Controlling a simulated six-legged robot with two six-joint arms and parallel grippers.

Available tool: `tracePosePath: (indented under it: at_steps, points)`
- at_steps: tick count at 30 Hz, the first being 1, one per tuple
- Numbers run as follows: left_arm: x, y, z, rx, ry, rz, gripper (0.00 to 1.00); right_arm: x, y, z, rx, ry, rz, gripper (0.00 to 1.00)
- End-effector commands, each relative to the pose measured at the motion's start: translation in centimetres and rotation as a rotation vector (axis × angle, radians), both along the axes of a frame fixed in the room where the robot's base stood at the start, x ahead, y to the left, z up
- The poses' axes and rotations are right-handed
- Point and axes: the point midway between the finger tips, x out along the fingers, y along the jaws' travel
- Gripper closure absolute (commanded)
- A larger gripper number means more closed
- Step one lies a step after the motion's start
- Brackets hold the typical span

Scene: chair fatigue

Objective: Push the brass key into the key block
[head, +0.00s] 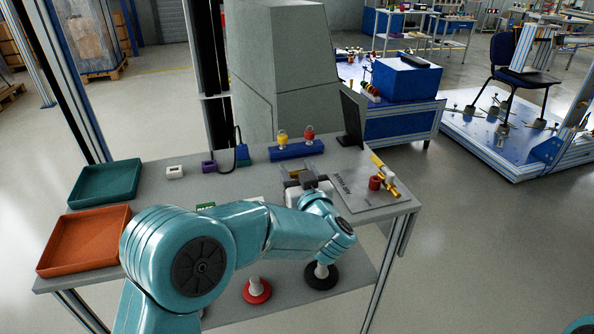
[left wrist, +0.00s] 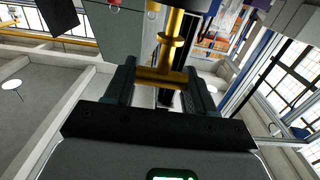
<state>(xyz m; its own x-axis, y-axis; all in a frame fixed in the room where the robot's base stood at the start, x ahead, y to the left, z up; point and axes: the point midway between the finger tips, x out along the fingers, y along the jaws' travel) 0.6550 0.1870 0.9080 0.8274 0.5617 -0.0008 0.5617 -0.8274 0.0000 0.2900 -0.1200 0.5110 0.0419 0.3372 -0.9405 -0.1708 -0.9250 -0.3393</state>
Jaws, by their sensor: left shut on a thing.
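My left gripper (head: 308,180) is over the right half of the grey bench. In the left wrist view its fingers (left wrist: 160,88) are shut on the brass key (left wrist: 158,76), gripped by its crossbar. The key's shaft runs up and away from the fingers. In the head view a small gold part shows just behind the gripper; the rest of the key is hidden. A long blue block (head: 297,150) with a yellow and a red lock-like piece on top stands behind the gripper. I cannot tell which piece is the key block, or whether the key touches it. My right gripper is not in view.
A green tray (head: 105,184) and an orange tray (head: 84,240) fill the left end.

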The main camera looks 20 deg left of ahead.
Motion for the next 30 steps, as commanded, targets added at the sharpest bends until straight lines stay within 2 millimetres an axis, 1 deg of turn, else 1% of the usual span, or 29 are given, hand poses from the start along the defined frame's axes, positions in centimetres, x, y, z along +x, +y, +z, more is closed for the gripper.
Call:
tracePosePath:
  at_steps: [25,26,27,28,30]
  points:
    - [0.0,0.0,-2.2,0.001,-0.001,0.001,0.81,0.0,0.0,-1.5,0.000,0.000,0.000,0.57]
    - [0.0,0.0,-2.1,0.001,-0.001,0.001,0.36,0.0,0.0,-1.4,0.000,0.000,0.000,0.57]
    - [0.0,0.0,-2.1,0.001,-0.001,0.001,0.22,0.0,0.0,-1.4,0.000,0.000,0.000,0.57]
    - [0.0,0.0,-2.1,0.001,-0.001,0.001,0.16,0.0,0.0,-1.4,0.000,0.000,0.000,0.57]
    - [0.0,0.0,-2.1,0.001,-0.001,0.000,0.16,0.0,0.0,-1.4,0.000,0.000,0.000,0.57]
